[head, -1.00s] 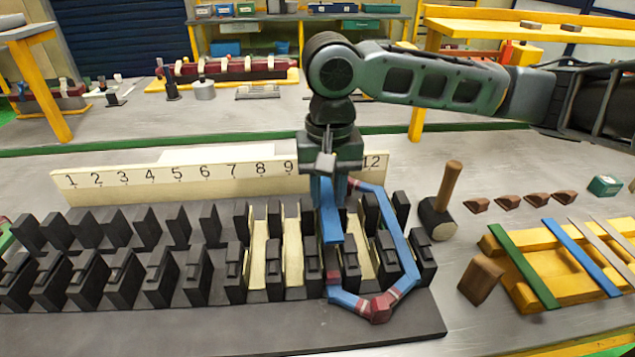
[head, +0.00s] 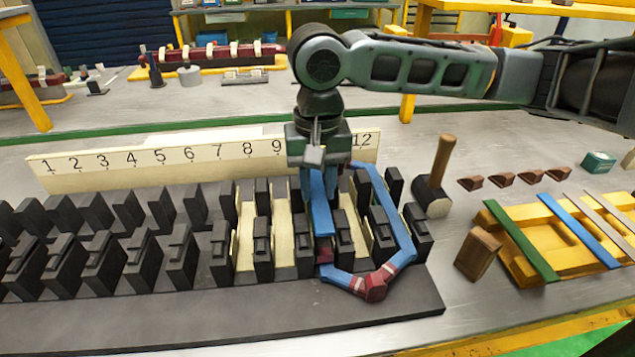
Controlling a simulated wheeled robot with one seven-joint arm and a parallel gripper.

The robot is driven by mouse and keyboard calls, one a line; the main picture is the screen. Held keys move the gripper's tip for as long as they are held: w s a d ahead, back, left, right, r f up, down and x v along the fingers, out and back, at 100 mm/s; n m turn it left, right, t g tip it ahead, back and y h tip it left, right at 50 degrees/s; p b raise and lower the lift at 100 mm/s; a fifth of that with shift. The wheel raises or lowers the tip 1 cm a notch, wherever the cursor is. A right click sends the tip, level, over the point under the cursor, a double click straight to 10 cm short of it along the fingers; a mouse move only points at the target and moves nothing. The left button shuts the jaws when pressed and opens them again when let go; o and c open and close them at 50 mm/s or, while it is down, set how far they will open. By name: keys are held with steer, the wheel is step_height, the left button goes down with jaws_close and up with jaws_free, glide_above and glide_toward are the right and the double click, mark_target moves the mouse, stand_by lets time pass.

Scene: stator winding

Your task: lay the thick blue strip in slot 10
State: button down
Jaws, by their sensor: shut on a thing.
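My gripper (head: 318,166) points down over the black slotted block, just right of the number 9 on the scale. It is shut on a blue strip (head: 320,208) that slopes towards the camera between two rows of black teeth. The strip's near end lies close to the tooth tops; how deep it sits is hidden. The scale's 10 and 11 are hidden behind the gripper. A blue coil (head: 394,222) with red wraps loops from below the strip's near end to the right-hand teeth. Its left leg is mostly hidden.
Cream liners (head: 247,235) line some slots. A mallet (head: 436,178) stands right of the block. A wooden block (head: 478,253) and a yellow rack (head: 520,293) with green, blue and grey strips lie further right. Several brown wedges (head: 501,180) lie behind the rack.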

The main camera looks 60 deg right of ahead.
mark_target(318, 196)
steer(key=shift+a+f+b, duration=0.1)
steer(key=shift+f+b, duration=0.7)
steer(key=shift+f, duration=1)
stand_by(1.0)
steer(key=c, duration=0.7)
jaws_free()
steer(key=shift+c, duration=0.2)
steer(key=shift+r+p, duration=0.8)
steer(key=shift+p, duration=0.1)
step_height(318, 196, up, 8)
steer(key=p, duration=0.7)
steer(key=shift+f, duration=0.2)
step_height(318, 196, up, 8)
steer(key=shift+f, duration=0.15)
